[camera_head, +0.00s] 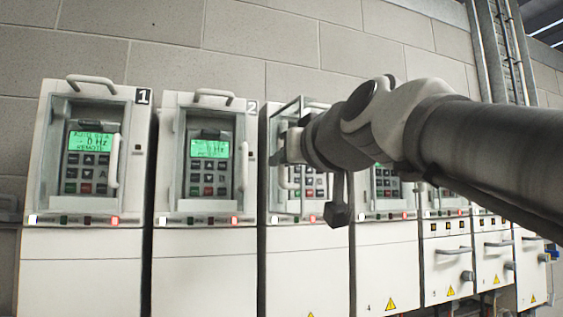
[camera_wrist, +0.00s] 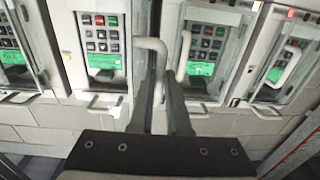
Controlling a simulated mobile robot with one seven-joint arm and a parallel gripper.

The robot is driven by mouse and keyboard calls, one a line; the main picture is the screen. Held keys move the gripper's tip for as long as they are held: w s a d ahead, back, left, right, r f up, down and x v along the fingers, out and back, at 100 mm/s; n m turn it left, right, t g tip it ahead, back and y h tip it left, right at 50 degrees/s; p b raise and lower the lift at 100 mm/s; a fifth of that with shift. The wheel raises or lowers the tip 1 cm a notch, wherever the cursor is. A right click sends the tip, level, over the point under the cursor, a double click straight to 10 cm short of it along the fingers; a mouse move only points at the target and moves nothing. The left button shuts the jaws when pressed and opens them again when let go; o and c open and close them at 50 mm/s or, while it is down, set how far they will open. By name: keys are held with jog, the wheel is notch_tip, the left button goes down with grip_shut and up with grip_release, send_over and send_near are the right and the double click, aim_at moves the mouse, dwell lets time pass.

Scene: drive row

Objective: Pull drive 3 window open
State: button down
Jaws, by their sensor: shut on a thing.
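Drive 3 is the third cabinet (camera_head: 283,240) from the left, partly hidden behind my arm. Its framed glass window (camera_head: 302,108) stands swung out from the cabinet front, with the keypad (camera_head: 318,186) partly visible beside it. In the wrist view, which is upside down, the keypad (camera_wrist: 103,45) shows uncovered and the window is seen nearly edge-on. My gripper (camera_head: 281,152) is at the window's outer side. In the wrist view, my gripper (camera_wrist: 160,98) is shut on the white window handle (camera_wrist: 150,44). The exact opening angle is hard to tell.
Drive 1 (camera_head: 82,255) and drive 2 (camera_head: 205,265) stand to the left with windows shut and white handles. More cabinets (camera_head: 385,255) continue to the right under my arm. A block wall (camera_head: 260,45) is behind. The space in front of drives 1 and 2 looks clear.

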dwell(0.3)
jog(key=c, duration=0.9)
grip_release()
jog(key=b+v, duration=0.2)
jog(key=v, duration=1.5)
jog(key=shift+s, duration=0.25)
